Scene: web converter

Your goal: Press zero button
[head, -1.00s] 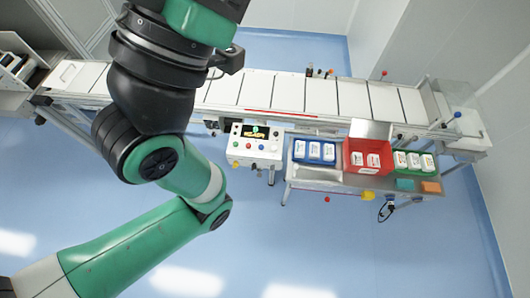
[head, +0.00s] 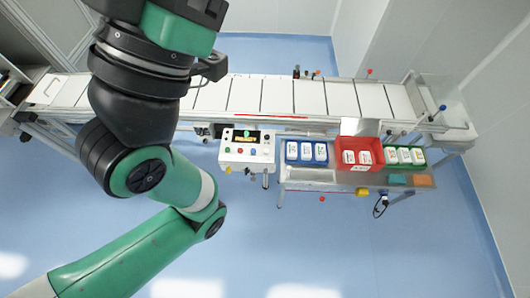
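A white control panel (head: 246,150) stands at the front edge of the conveyor, just right of my arm in the head view. It has a dark display with yellow text (head: 250,136) and several small coloured buttons below it. Button labels are too small to read, so I cannot tell which one is zero. My green and black arm fills the left of the view. No fingertips of either gripper show clearly, and nothing touches the panel.
A long white conveyor (head: 290,97) runs across the back. Right of the panel, a metal table (head: 330,175) holds a blue bin (head: 306,153), a red bin (head: 345,146) and a green bin (head: 418,150) with white packs. The blue floor (head: 290,240) in front is clear.

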